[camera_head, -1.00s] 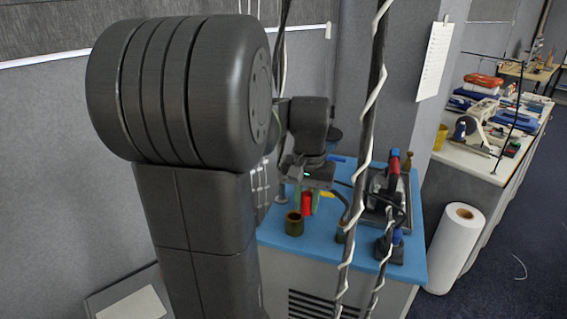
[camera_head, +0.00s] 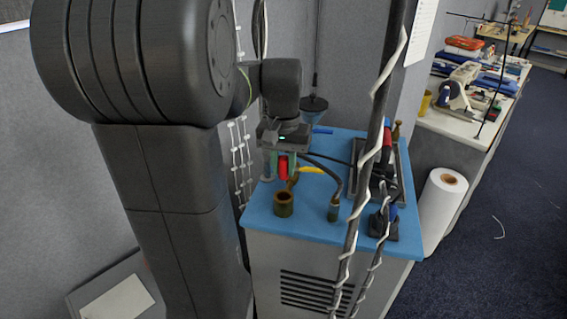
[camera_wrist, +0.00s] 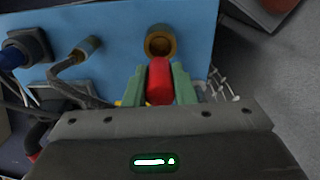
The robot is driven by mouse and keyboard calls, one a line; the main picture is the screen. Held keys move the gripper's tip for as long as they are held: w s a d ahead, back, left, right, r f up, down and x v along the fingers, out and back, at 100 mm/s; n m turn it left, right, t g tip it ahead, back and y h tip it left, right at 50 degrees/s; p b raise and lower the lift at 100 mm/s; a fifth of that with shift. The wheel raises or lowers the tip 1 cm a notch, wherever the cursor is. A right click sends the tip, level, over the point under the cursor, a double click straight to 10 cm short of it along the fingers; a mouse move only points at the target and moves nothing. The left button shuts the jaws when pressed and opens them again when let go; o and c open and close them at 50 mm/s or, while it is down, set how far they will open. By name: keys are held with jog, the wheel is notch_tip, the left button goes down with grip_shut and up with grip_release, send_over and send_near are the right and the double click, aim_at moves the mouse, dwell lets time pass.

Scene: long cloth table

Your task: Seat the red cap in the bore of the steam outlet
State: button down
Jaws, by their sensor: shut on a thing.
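The red cap (camera_head: 283,167) is held between the green fingers of my gripper (camera_head: 281,164), clear of the table top. In the wrist view the cap (camera_wrist: 159,82) stands between the two fingers (camera_wrist: 159,80), which press it from both sides. The steam outlet, a brass-coloured upright cylinder with an open round bore (camera_head: 284,205), stands on the blue table top. In the head view it is directly below the cap. In the wrist view the outlet (camera_wrist: 160,40) is just above the cap in the picture, its dark bore open and empty. The cap is not over the bore there.
A small brass fitting with a dark hose (camera_head: 334,211) stands right of the outlet. An iron (camera_head: 386,150) and a dark blue-topped device (camera_head: 384,222) are further right. The blue table top (camera_head: 320,236) is bare at the front. A dark pole with white cable crosses the head view.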

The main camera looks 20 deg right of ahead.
jog(key=shift+f+b, duration=1.5)
jog(key=shift+f, duration=1.05)
jog(key=shift+f+b, duration=0.35)
jog(key=shift+f, duration=0.7)
jog(key=c, duration=1.1)
grip_release()
send_near(284, 157)
notch_tip(284, 157, down, 5)
jog(key=shift+f+b, duration=0.2)
jog(key=shift+b, duration=0.15)
notch_tip(284, 157, down, 13)
jog(key=shift+r+p, duration=0.1)
jog(key=shift+p, duration=0.65)
